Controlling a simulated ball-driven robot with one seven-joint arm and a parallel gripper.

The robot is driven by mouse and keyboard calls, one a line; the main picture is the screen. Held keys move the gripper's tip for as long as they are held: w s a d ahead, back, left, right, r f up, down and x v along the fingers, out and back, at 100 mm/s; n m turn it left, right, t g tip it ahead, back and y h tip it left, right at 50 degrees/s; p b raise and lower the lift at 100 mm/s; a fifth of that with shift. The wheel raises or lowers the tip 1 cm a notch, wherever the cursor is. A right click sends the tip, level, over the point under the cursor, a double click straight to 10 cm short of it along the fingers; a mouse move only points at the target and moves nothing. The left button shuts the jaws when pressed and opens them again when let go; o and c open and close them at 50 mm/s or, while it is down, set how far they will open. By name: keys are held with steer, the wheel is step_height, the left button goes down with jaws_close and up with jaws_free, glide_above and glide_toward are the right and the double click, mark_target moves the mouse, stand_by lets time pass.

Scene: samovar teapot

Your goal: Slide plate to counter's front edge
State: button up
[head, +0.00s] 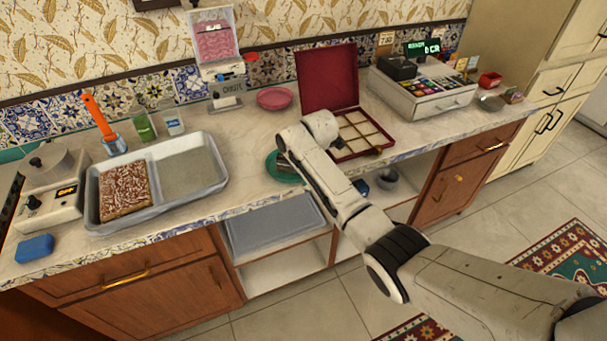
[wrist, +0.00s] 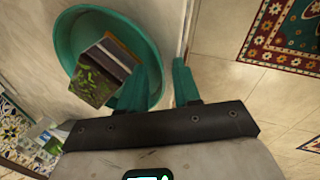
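A green plate (head: 271,163) sits on the counter close to its front edge, partly hidden by my arm in the head view. In the wrist view the plate (wrist: 66,40) holds a dark layered cake slice with a green mottled side (wrist: 100,75). My gripper (wrist: 167,75) has its two teal fingers apart at the plate's right side. One finger overlaps the rim in the picture and the other is beyond it, by the counter's front edge. I cannot tell whether the fingers touch the plate. A narrow strip of counter (wrist: 178,25) shows between plate and edge.
A baking tray (head: 215,150) with a brown slab stands left of the plate. An open red box (head: 372,152) is to the right, and a pink plate (head: 275,98) lies behind. A cash register (head: 425,95) stands farther right. Below the counter are open shelves.

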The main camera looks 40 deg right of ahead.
steer(key=shift+s+f, duration=0.1)
steer(key=v, duration=1.1)
steer(key=shift+f, duration=0.1)
stand_by(0.4)
steer(key=s+a+f+m+y, duration=0.1)
steer(key=s+a+f+m, duration=0.3)
steer(key=s+a+f, duration=0.3)
steer(key=s+a+f+m, duration=0.4)
steer(key=s+a+f, duration=0.1)
steer(key=s, duration=0.4)
steer(key=s+f+m+g+h, duration=0.1)
steer(key=s+m, duration=0.9)
steer(key=s, duration=1.1)
steer(key=shift+a+f+g, duration=0.35)
steer(key=shift+g, duration=0.25)
steer(key=shift+s, duration=0.15)
